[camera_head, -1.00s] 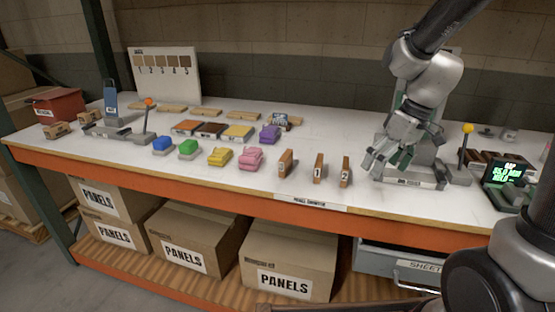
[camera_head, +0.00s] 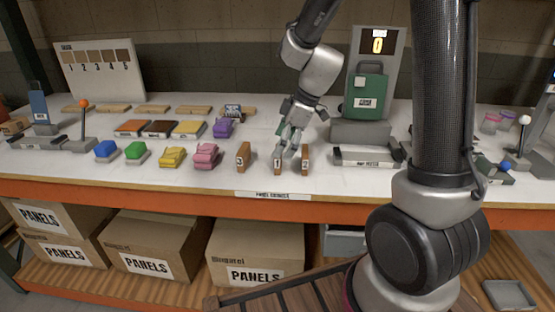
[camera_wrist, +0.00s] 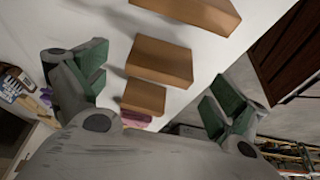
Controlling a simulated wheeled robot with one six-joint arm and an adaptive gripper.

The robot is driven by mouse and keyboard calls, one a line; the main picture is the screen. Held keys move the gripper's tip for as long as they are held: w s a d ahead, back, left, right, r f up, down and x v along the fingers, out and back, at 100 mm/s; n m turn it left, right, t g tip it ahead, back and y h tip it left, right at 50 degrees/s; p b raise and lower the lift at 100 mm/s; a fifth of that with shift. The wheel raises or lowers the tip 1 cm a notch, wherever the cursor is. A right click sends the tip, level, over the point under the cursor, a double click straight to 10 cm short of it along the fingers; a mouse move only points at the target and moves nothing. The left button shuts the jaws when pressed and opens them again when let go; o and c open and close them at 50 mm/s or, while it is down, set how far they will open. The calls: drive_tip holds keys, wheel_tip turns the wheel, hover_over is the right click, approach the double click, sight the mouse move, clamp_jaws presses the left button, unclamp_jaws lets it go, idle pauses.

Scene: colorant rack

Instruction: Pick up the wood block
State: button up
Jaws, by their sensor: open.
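Three upright wood blocks stand in a row near the front edge of the table: block 3 (camera_head: 243,155), block 1 (camera_head: 277,161) and block 2 (camera_head: 306,160). My gripper (camera_head: 287,145) is open and empty, pointing down just above or behind blocks 1 and 2; the exact gap is unclear. In the wrist view, my gripper's green-padded fingers (camera_wrist: 155,88) are spread wide. Three wood blocks show there: a near-top one (camera_wrist: 200,12), a middle one (camera_wrist: 160,62) and a smaller one (camera_wrist: 143,98). Their numbers are hidden in that view.
Pink (camera_head: 206,155) and yellow (camera_head: 172,157) pieces lie left of the blocks. A grey press (camera_head: 368,157) stands close on the right, with a green machine (camera_head: 365,92) behind. Labelled cardboard boxes (camera_head: 255,252) sit on the shelf below.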

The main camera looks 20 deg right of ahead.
drive_tip(key=x, duration=0.3)
drive_tip(key=shift+a+f, duration=0.15)
drive_tip(key=shift+f, duration=0.2)
drive_tip(key=shift+c, duration=0.2)
drive_tip(key=c, duration=1.1)
drive_tip(key=shift+o, duration=0.2)
